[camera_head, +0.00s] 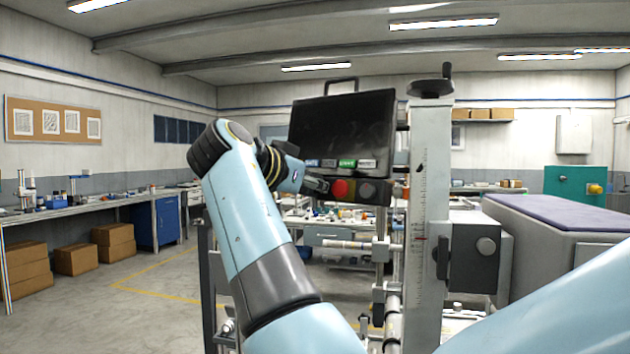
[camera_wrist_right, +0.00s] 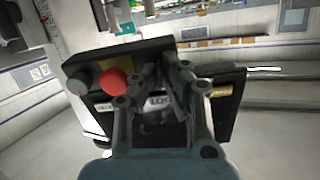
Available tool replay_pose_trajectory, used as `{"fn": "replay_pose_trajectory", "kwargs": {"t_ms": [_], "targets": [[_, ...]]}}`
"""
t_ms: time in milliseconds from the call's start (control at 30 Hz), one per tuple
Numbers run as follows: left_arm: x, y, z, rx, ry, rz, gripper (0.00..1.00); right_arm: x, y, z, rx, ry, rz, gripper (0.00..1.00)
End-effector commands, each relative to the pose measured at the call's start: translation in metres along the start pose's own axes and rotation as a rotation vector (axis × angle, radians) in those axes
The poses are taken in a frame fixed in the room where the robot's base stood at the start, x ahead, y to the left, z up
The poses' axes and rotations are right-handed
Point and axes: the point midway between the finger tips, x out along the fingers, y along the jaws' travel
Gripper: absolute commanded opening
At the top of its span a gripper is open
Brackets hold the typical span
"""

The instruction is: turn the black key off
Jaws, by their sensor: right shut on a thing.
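The control panel (camera_head: 382,190) is a dark box below a black screen, with a red round button (camera_head: 341,189) and a grey knob (camera_head: 367,192). My right gripper (camera_head: 321,186) reaches the panel's left part, left of the red button. In the right wrist view the panel appears turned over, with the red button (camera_wrist_right: 113,82) and grey knob (camera_wrist_right: 78,88) left of my right gripper (camera_wrist_right: 168,66). The fingers are close together at the panel, shut on the black key, which they mostly hide. How far the key is turned cannot be seen. My left gripper is not in view.
A black screen (camera_head: 343,127) stands above the panel, with small coloured buttons (camera_head: 347,163) along its lower edge. A grey upright column (camera_head: 432,220) with a scale and a handwheel (camera_head: 431,86) stands right of it. A workbench (camera_head: 120,199) and cardboard boxes (camera_head: 109,243) are at left.

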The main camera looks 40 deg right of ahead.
Motion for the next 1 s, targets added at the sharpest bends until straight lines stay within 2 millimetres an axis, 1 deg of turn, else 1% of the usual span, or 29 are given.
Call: {"fn": "replay_pose_trajectory", "kwargs": {"t_ms": [33, 300, 867, 900, 1000], "targets": [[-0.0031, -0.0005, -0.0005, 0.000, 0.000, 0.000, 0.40, -0.0004, -0.0007, -0.0032, -0.024, 0.004, 0.000, 0.00], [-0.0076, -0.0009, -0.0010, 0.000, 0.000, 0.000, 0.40, -0.0001, -0.0010, -0.0025, -0.125, 0.005, 0.005, 0.00], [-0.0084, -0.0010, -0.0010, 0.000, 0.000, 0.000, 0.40, 0.0000, -0.0009, -0.0024, -0.151, 0.006, 0.006, 0.00], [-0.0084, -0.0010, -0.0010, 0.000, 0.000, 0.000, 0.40, 0.0000, -0.0009, -0.0024, -0.151, 0.006, 0.006, 0.10], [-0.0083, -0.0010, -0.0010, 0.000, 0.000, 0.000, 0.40, 0.0001, -0.0009, -0.0020, -0.151, 0.005, 0.007, 0.23]]}}
